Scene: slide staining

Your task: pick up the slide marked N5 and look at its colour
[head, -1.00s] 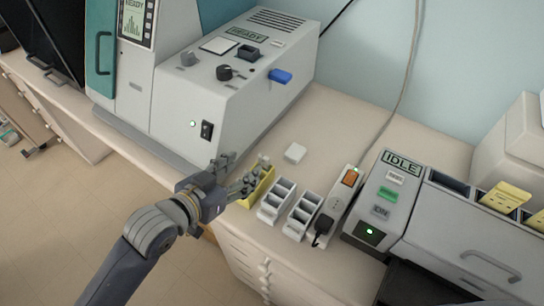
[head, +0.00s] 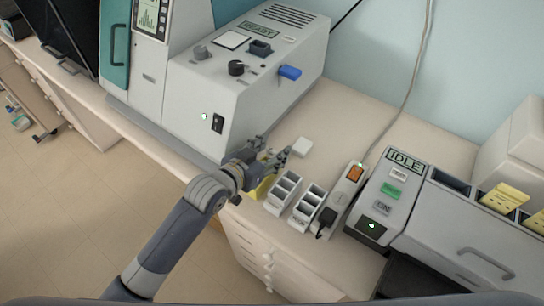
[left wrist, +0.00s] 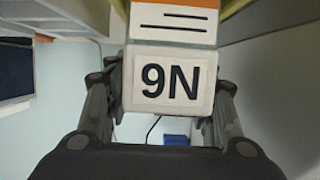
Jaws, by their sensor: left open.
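My left gripper (head: 276,160) is open, above and partly in front of a small yellow rack (head: 262,188) on the bench, which it mostly hides. In the left wrist view, the two fingers of the left gripper (left wrist: 160,105) stand on either side of a white tag (left wrist: 168,80) that reads "9N" in this view, which would be "N6" turned over. Beyond the tag is a white card with an orange band (left wrist: 172,15). Whether the fingers touch the tag is unclear. I see no mark N5. My right gripper is not in view.
Two white slotted trays (head: 283,192) (head: 306,207) stand right of the yellow rack, then a power strip (head: 343,197) and a unit reading IDLE (head: 392,190). A large grey machine (head: 245,85) stands behind.

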